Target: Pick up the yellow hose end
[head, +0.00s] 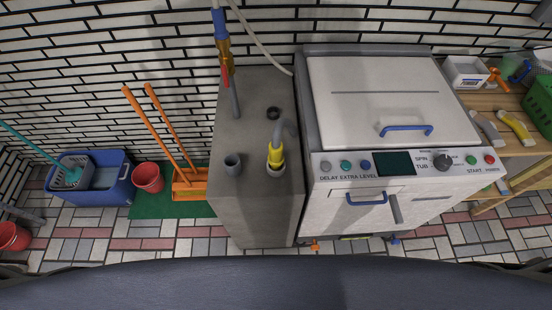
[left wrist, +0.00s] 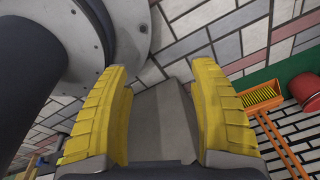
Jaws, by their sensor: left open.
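The yellow hose end (head: 276,156) sits on the grey concrete block in the head view, at the lower end of a short grey bent hose (head: 279,130). It stands about upright at a grey pipe opening; I cannot tell how far it goes in. My left gripper (left wrist: 164,112) shows only in the left wrist view, with two yellow ribbed fingers spread wide and nothing between them. The grey concrete block (left wrist: 163,120) shows beyond the fingers. The hose end is not visible in that view. My right gripper is in neither view.
An open grey pipe (head: 233,161) stands left of the hose end. A tap with a hanging grey hose (head: 234,100) is behind. A white washer (head: 385,110) stands close on the right. Orange-handled tools (head: 160,125), a red bucket (head: 148,177) and a blue tub (head: 100,190) are left.

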